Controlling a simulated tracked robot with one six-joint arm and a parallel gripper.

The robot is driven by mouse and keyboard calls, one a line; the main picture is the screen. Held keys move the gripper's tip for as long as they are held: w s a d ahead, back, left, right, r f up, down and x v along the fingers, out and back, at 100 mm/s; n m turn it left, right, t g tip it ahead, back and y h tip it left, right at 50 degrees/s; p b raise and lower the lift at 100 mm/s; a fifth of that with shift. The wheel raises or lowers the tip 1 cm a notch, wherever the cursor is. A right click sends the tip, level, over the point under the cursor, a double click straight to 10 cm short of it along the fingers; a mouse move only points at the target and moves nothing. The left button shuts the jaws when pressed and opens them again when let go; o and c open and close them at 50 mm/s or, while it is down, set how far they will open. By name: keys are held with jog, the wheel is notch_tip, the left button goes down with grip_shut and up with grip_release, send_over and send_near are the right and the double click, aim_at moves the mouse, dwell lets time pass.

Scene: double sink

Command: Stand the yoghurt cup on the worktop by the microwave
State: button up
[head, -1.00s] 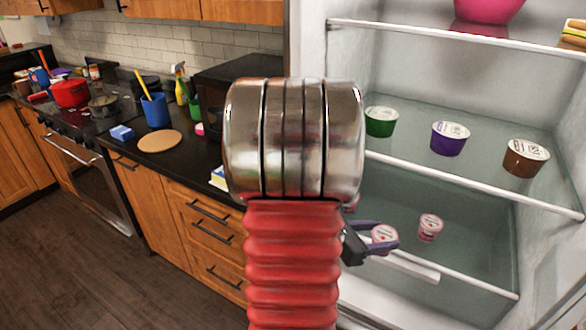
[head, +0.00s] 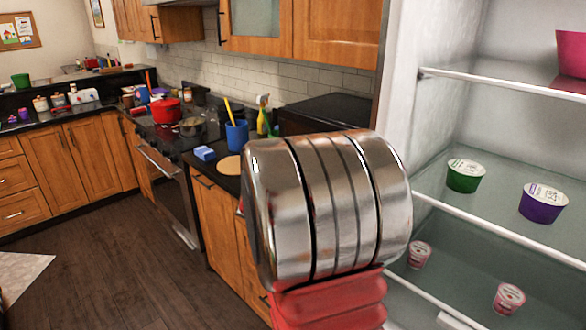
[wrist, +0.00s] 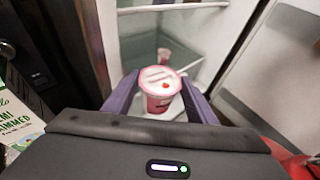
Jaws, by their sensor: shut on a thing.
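My gripper (wrist: 158,95) is shut on a pink yoghurt cup (wrist: 158,104) with a white-and-pink lid. The cup is upright between the purple fingers in the wrist view. In the head view my arm hides the gripper and the held cup. The dark microwave (head: 325,113) stands on the black worktop (head: 212,171) left of the fridge, partly behind my arm. My arm also covers much of the worktop in front of it.
Other pink cups (head: 508,298) stand low in the open fridge; green (head: 465,176) and purple (head: 543,203) cups stand above. A blue mug (head: 237,137), spray bottle (head: 263,117), blue block (head: 204,153) and round board (head: 231,168) occupy the worktop. A carton (wrist: 20,115) is close at left in the wrist view.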

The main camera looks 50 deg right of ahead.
jog(key=w+a+f+n+t+h, duration=0.15)
jog(key=w+a+n+t, duration=0.3)
jog(key=w, duration=0.45)
jog(key=w+a+f+n+t+h, duration=0.1)
jog(key=w+a+f+n+t, duration=0.1)
jog(key=w+a+n+t, duration=0.5)
jog(key=w+a+f+n+t+h, duration=0.1)
jog(key=w+n+t+h, duration=0.2)
jog(key=w, duration=0.8)
jog(key=w+a+f+n+t+y, duration=0.2)
jog(key=a+f+n+t+y, duration=0.1)
jog(key=a, duration=0.5)
jog(key=w+a+f+n+t+y, duration=0.3)
jog(key=a+f+y, duration=0.1)
jog(key=a, duration=0.5)
jog(key=w+a+f+n+t+y, duration=0.2)
jog(key=a+f, duration=0.4)
jog(key=a, duration=0.3)
jog(key=shift+w+a+n+t+y, duration=0.15)
jog(key=shift+w+n+t+y, duration=0.05)
jog(key=shift+n+t+y, duration=0.75)
jog(key=shift+w, duration=0.1)
